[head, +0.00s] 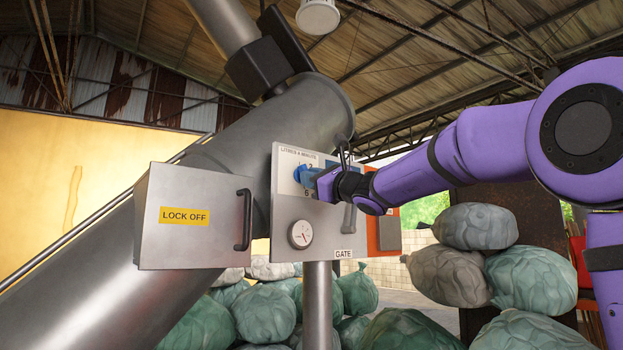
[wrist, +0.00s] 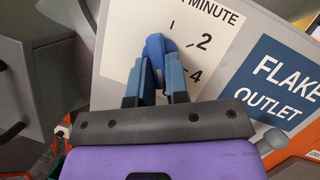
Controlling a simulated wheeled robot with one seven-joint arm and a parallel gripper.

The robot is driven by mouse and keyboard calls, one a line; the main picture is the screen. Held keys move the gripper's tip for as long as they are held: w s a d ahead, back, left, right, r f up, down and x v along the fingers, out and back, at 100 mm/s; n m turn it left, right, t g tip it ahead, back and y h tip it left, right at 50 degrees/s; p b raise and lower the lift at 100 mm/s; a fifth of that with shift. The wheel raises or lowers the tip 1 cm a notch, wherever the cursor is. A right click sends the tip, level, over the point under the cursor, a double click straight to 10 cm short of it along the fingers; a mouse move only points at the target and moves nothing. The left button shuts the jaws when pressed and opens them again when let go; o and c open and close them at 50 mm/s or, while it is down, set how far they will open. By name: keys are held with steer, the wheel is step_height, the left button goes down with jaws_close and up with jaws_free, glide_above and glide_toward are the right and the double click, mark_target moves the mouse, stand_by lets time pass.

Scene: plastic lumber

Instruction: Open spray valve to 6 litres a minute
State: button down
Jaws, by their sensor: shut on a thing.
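The spray valve is a blue handle (wrist: 157,47) on a white dial plate (wrist: 118,50) marked "minute", with 2 and 4 legible to its right in the wrist view. In the head view the plate, headed "litres a minute", also shows a 6 low down. My gripper (wrist: 153,82) has its two blue fingers shut on the handle, one on each side. In the head view my gripper (head: 319,184) reaches the panel from the right and covers part of the dial. The handle's tip lies near the top of the dial in the wrist view; its exact reading is unclear.
The grey panel (head: 285,212) also carries a round gauge (head: 301,234) and a grey lever (head: 349,218) above the "GATE" label. A "LOCK OFF" door (head: 190,238) stands left of the panel. Filled sacks (head: 530,277) are piled behind. A blue "FLAKE OUTLET" sign (wrist: 283,78) is right of the dial.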

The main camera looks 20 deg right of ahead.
steer(key=shift+f, duration=0.1)
steer(key=c, duration=1.1)
jaws_free()
steer(key=shift+s, duration=0.1)
steer(key=v, duration=1)
steer(key=shift+s+d+f, duration=0.15)
steer(key=shift+s+d, duration=0.05)
steer(key=shift+s, duration=0.05)
